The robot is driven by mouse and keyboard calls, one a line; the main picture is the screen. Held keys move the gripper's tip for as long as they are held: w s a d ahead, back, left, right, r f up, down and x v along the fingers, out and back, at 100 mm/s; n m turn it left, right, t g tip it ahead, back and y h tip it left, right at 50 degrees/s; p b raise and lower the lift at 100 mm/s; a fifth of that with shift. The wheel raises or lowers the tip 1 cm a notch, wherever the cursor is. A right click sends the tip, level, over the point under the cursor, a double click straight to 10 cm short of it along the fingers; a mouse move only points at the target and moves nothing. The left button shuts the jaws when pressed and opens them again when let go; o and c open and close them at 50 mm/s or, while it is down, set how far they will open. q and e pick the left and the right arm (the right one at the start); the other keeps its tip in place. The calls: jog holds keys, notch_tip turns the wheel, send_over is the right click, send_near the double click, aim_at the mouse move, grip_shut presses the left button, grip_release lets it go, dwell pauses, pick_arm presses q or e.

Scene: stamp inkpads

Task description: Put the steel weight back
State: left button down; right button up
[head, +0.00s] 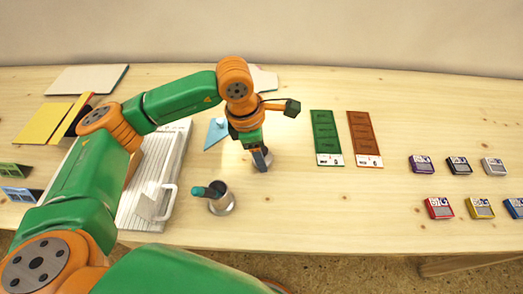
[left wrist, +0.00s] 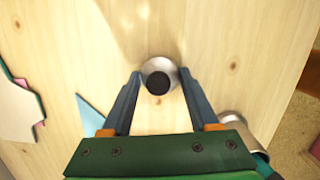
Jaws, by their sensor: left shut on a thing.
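The steel weight (left wrist: 150,68) is a round, shiny piece with a dark round top. In the left wrist view it sits between the fingertips of my left gripper (left wrist: 160,78), which is shut on it. In the head view my left gripper (head: 261,158) points down at the table, right of and behind the metal cup, and mostly hides the weight. I cannot tell whether the weight touches the table. My right gripper is not in view.
A metal cup (head: 222,204) with a teal-handled tool stands close by in front. A blue triangular piece (head: 214,133) and a white slatted board (head: 172,158) lie to the left. Green (head: 324,133) and brown (head: 363,133) cards lie right; several inkpads (head: 421,165) sit farther right.

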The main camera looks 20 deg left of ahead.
pick_arm(q)
jog(key=shift+f, duration=0.15)
jog(key=shift+c, duration=0.7)
grip_release()
jog(key=shift+r, duration=0.45)
notch_tip(320, 180, up, 11)
jog(key=s+a, duration=0.1)
jog(key=shift+s+a+r+p, duration=0.15)
jog(key=shift+a+p, duration=0.15)
jog(key=shift+a, duration=0.1)
